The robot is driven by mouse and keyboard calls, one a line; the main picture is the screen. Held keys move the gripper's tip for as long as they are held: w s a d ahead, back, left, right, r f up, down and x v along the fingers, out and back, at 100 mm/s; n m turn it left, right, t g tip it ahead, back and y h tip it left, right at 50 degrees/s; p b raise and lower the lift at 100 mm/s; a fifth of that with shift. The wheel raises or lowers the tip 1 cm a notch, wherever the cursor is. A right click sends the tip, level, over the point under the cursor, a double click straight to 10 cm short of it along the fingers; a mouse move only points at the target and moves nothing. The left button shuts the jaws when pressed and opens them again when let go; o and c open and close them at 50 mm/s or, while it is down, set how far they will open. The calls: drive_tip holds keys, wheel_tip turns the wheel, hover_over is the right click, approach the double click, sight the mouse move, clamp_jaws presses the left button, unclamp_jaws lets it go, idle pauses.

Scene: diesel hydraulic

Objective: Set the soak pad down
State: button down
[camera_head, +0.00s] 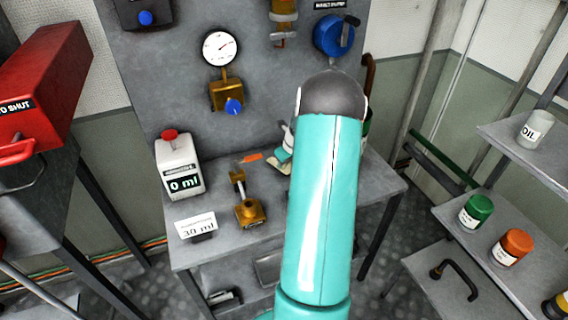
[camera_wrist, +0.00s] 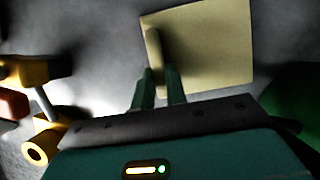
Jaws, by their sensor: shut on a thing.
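The soak pad is a flat cream square (camera_wrist: 212,45) with a raised tab along its left part in the wrist view. My gripper (camera_wrist: 160,73) is shut on the pad at that tab. In the head view a small part of the cream pad (camera_head: 279,167) shows just left of my arm, low over the grey bench top (camera_head: 222,245). My gripper (camera_head: 286,150) is there too, mostly hidden behind the arm. I cannot tell whether the pad touches the bench.
A white bottle marked 0 ml (camera_head: 180,168), a 30 ml card (camera_head: 197,226), a brass fitting (camera_head: 248,208) and an orange piece (camera_head: 251,157) are on the bench left of my arm. A gauge (camera_head: 220,47) is on the back panel. Shelves with jars (camera_head: 475,211) stand at right.

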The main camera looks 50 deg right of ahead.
drive_tip(key=shift+f, duration=0.45)
drive_tip(key=shift+f, duration=0.15)
drive_tip(key=c, duration=1.4)
unclamp_jaws()
